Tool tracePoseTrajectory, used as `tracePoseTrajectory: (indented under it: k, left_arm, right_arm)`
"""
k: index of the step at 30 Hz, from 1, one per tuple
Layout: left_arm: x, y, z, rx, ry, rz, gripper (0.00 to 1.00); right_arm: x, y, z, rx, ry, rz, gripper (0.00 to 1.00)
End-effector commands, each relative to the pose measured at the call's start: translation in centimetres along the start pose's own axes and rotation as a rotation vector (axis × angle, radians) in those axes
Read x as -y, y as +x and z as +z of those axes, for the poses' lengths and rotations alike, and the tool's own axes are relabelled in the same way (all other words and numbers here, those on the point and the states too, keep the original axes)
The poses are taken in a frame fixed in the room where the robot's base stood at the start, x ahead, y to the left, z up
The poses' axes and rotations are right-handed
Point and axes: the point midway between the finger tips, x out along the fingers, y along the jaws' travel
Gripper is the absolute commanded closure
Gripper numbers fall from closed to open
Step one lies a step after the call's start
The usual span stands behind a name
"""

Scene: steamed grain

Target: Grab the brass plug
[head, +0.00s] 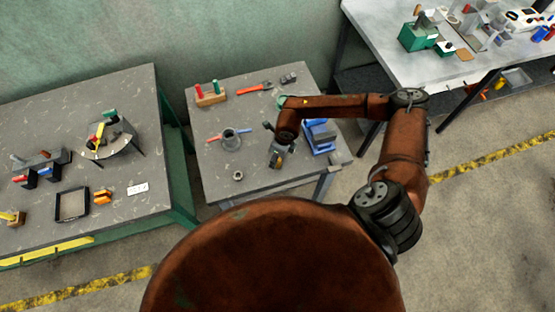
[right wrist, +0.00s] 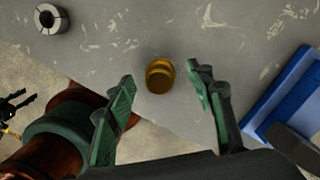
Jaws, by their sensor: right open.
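The brass plug (right wrist: 160,76) is a short golden cylinder on the grey tabletop, close to the table edge in the right wrist view. My right gripper (right wrist: 161,84) is open, its two green-grey fingers apart on the left and right of the plug, with clear gaps on both sides. Nothing is held between them. In the head view my right gripper (head: 274,146) hangs over the right part of the middle table, and I cannot clearly make out the plug there.
A blue device (head: 318,137) stands right of the right gripper; it also shows in the right wrist view (right wrist: 284,95). A grey ring (head: 238,175) lies front left.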

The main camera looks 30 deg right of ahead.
Motion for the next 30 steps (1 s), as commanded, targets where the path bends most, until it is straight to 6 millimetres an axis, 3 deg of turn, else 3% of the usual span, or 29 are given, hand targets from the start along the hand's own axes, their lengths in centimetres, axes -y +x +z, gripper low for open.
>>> tracePoseTrajectory:
  k: [4, 11, 30]
  left_arm:
    - [0.02, -0.11, 0.02, 0.000, 0.000, 0.000, 0.60]
    - [0.03, -0.08, 0.04, 0.001, -0.001, 0.000, 0.60]
    - [0.06, -0.09, 0.06, 0.001, -0.001, -0.001, 0.60]
  right_arm:
    - [-0.07, 1.18, -0.07, -0.001, 0.001, 0.002, 0.51]
    - [-0.08, 1.28, -0.06, 0.000, 0.000, 0.002, 0.52]
    - [-0.07, 1.23, -0.05, 0.000, 0.000, 0.002, 0.96]
